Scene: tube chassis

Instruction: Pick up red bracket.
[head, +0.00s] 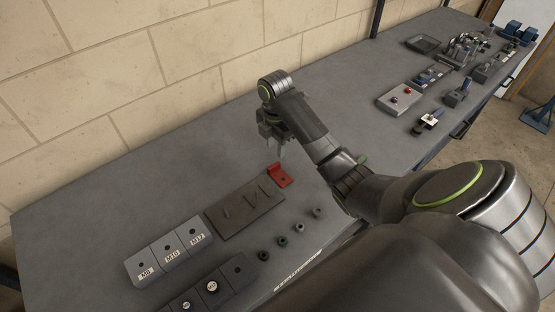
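The red bracket (280,176) lies on the grey workbench at the right end of a dark flat plate (245,208). It is a small bent piece with a hole in it. My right gripper (281,150) hangs above and just behind the bracket with its fingers pointing down. The fingertips look apart from the bracket. The fingers are small and partly overlapping in the view, so their opening cannot be made out. My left gripper is not in view.
Grey bins labelled M8, M10 and M12 (169,252) stand left of the plate. Several small nuts or rings (282,241) lie in front of it. A box with a red button (400,98) and more tools sit farther right. The bench's back left is clear.

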